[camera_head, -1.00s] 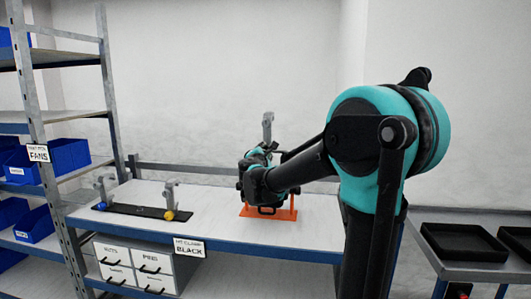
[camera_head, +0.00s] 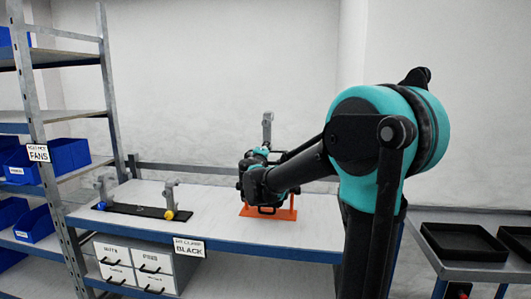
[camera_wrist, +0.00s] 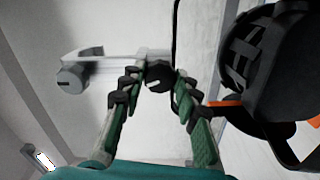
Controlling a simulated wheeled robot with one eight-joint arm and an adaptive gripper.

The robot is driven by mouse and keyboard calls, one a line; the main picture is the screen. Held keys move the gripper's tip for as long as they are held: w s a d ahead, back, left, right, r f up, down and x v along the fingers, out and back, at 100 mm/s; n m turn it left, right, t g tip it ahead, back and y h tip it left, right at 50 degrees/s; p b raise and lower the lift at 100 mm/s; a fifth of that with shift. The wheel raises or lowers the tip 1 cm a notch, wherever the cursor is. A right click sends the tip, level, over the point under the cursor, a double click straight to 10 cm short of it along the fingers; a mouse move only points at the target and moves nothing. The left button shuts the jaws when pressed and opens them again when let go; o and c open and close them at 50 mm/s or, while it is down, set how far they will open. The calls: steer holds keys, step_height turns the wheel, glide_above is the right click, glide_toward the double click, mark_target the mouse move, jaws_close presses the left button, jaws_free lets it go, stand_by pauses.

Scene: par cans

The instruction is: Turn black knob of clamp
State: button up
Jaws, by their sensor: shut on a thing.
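The black knob (camera_wrist: 158,77) sits on the grey metal clamp (camera_wrist: 100,55), in the upper middle of the wrist view. My gripper (camera_wrist: 156,83) is shut on this knob, one finger on each side. A short light mark shows on the knob's face. In the head view the clamp's grey upper part (camera_head: 267,127) stands upright above my wrist. My wrist and arm hide the knob and fingertips there. A second, grey knob (camera_wrist: 71,80) is at the clamp's left end in the wrist view.
A black par can (camera_wrist: 275,75) is close to my right finger. An orange stand (camera_head: 286,214) is on the worktable (camera_head: 225,220). A black strip (camera_head: 140,210) with two clamps lies left. Shelves stand far left; black trays (camera_head: 462,241) are right.

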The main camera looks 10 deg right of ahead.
steer(key=shift+m, duration=0.6)
steer(key=o, duration=1.2)
steer(key=v, duration=1.2)
